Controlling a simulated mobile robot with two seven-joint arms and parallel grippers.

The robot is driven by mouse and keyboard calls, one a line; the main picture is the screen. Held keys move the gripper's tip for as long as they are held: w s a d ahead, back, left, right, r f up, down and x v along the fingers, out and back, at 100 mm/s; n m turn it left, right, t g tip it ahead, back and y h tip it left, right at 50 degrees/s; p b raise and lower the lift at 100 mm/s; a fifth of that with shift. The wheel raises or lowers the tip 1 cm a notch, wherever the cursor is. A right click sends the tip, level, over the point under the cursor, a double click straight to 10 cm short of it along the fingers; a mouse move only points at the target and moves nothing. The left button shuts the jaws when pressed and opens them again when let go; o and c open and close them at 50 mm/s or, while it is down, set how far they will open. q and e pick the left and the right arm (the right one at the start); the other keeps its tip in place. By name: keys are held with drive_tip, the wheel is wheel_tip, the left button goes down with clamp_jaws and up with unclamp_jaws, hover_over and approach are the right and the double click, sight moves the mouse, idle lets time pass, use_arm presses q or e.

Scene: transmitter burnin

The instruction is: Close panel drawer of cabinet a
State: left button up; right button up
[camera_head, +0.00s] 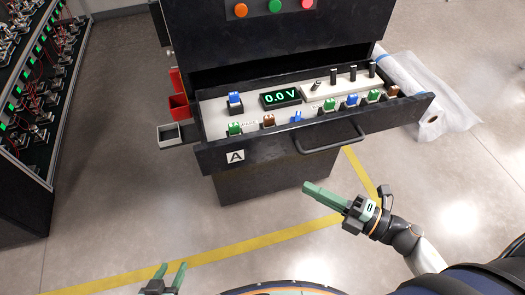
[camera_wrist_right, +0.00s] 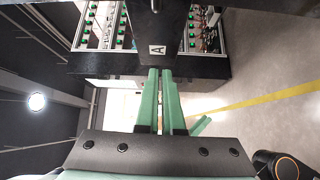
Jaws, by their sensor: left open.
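The panel drawer (camera_head: 225,152) of black cabinet A (camera_head: 270,40) is pulled out toward me. A white label "A" sits on its front, and a black bar handle (camera_head: 330,138) runs along it. The label also shows in the right wrist view (camera_wrist_right: 157,50). My right gripper (camera_head: 306,190) is in front of and below the drawer, to the left of the yellow line's corner, apart from the handle. Its green fingers (camera_wrist_right: 160,72) are together with nothing seen between them. My left gripper (camera_head: 172,266) is at the bottom edge, its fingers apart and empty, well away from the drawer.
The drawer's panel holds a "0.0 V" display (camera_head: 281,97), knobs and several coloured connectors. A rack of devices (camera_head: 30,100) stands at the left, and a clear plastic-wrapped roll (camera_head: 425,95) lies at the right. The floor between is clear.

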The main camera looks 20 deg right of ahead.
drive_tip(key=shift+a+f+n+g+y, duration=0.1)
drive_tip(key=shift+a+n+g+y, duration=0.15)
drive_tip(key=shift+n+g, duration=0.2)
clamp_jaws()
drive_tip(key=shift+w+d+p+x, duration=0.3)
drive_tip(key=shift+x, duration=1.8)
drive_tip(key=shift+w+d+p+x, duration=0.3)
drive_tip(key=shift+w+x, duration=0.05)
drive_tip(key=shift+x, duration=1.7)
drive_tip(key=shift+w+d+p+x, duration=0.3)
drive_tip(key=shift+x, duration=1.8)
